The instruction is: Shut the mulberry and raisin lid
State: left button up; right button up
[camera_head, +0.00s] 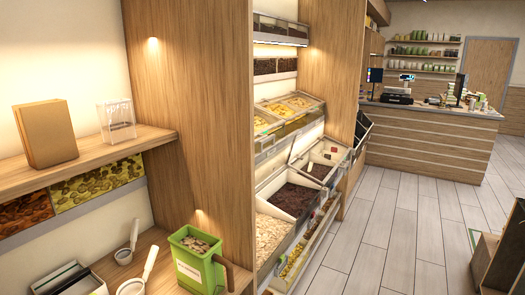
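A bin of dark dried fruit, which looks like raisins or mulberries (294,199), stands in the lower row of the wooden display bay. Its dark contents are exposed at the top. I cannot tell whether this is a raised lid or another bin. No label naming mulberry and raisin is readable. Neither of my grippers shows in the head view.
A bin of pale flakes (271,238) stands nearer. Yellow-filled trays (290,105) sit above. A wooden partition (200,110) separates the bay from the left shelf, with a green container (196,262) below. Clear tiled floor (385,240) lies right, towards the counter (430,143).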

aim_at(261, 152)
jog(key=i+l+u, duration=0.2)
jog(key=i, duration=0.3)
jog(key=i+l+u, duration=0.25)
jog(key=i, duration=0.25)
jog(key=l, duration=0.1)
